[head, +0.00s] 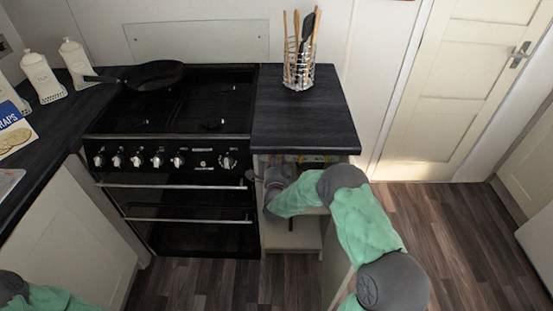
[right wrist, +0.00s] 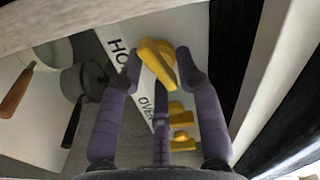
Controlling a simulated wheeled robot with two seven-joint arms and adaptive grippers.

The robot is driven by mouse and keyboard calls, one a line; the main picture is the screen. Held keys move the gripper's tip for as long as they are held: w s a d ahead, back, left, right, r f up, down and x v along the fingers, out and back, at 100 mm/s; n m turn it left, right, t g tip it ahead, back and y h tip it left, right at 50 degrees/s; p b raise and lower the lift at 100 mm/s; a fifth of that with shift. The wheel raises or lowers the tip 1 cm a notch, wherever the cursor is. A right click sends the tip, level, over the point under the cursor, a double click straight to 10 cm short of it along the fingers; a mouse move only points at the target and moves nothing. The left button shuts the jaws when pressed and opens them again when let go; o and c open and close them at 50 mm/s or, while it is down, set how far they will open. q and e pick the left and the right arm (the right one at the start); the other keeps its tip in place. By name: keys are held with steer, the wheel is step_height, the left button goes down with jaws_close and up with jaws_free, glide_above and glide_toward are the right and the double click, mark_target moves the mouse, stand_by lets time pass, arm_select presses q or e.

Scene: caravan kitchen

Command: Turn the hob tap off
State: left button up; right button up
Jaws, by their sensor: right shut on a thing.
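The hob tap (right wrist: 155,58) is a yellow lever beside a white label whose visible letters read "HO", in the right wrist view. My right gripper (right wrist: 163,75) is shut on this lever, with its purple fingers on either side of it. In the head view my right arm reaches into the open cupboard (head: 291,240) below the worktop, and the right gripper (head: 262,178) is partly hidden there. My left gripper is out of view; only part of my left arm shows at the lower left.
More yellow taps (right wrist: 181,145) sit below, by the "OVEN" label. Pans (right wrist: 92,82) with handles show at the left of the wrist view. The cooker (head: 175,170) stands left of the cupboard. A utensil rack (head: 298,75) stands on the worktop (head: 303,120). Floor is clear at right.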

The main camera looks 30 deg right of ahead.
steer(key=shift+f+m, duration=0.2)
steer(key=shift+m, duration=0.75)
steer(key=shift+f+m, duration=0.15)
steer(key=shift+m, duration=0.8)
steer(key=o, duration=0.8)
steer(key=shift+r, duration=0.1)
steer(key=v, duration=1.2)
